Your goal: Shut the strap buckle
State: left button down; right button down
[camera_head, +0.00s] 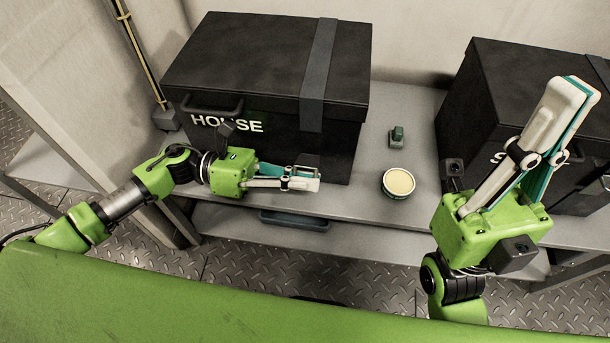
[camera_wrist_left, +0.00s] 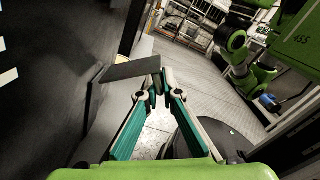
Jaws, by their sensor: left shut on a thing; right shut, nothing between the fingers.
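A dark grey strap (camera_head: 318,60) runs over the lid of the black box (camera_head: 250,60) marked HOUSE and partway down its front. My left gripper (camera_head: 316,180) is low at the box's front, below the visible end of the strap. In the left wrist view its fingertips (camera_wrist_left: 157,85) are closed on the end of a flat dark plate (camera_wrist_left: 128,70) standing out from the box, which looks like the buckle flap. In the head view this plate is hidden or too small to tell. My right gripper (camera_head: 574,88) is shut and empty, raised at the right, pointing up.
A round tin with a cream top (camera_head: 398,182) and a small dark green object (camera_head: 396,137) stand on the grey shelf (camera_head: 350,205) right of the box. A second black box (camera_head: 490,80) stands at the right, partly behind my right gripper.

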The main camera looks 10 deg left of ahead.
pick_arm(q)
jog(key=shift+r+n, duration=0.3)
jog(key=shift+r, duration=0.15)
jog(key=c, duration=2.2)
grip_release()
jog(key=shift+c, duration=0.2)
jog(key=shift+f, duration=0.1)
jog(key=shift+a, duration=0.25)
jog(key=a, duration=1.1)
jog(key=shift+a, duration=0.3)
